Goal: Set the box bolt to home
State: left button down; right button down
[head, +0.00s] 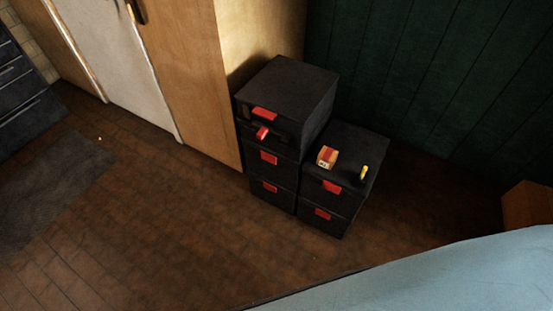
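A tall stack of black boxes (318,88) with red patches stands against the wooden cabinet. On its second box from the top, a small red piece with a pale end (262,133) sticks out of the front; it may be a bolt, but it is too small to tell its position. A shorter black stack (352,146) stands to the right. On its top are a small orange-and-red box (327,157) and an upright yellow-and-black item (364,173). I cannot tell which of these carries the box bolt. Neither of my grippers is in view.
A wooden cabinet (190,60) and a white door panel (110,65) stand at the back left. A dark drawer unit (25,95) is at the far left. A light blue surface (450,280) fills the lower right. The brown floor (190,225) before the stacks is clear.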

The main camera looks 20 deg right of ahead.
aim_at(264, 130)
jog(key=u, duration=0.7)
jog(key=i, duration=0.8)
jog(key=z, duration=1.15)
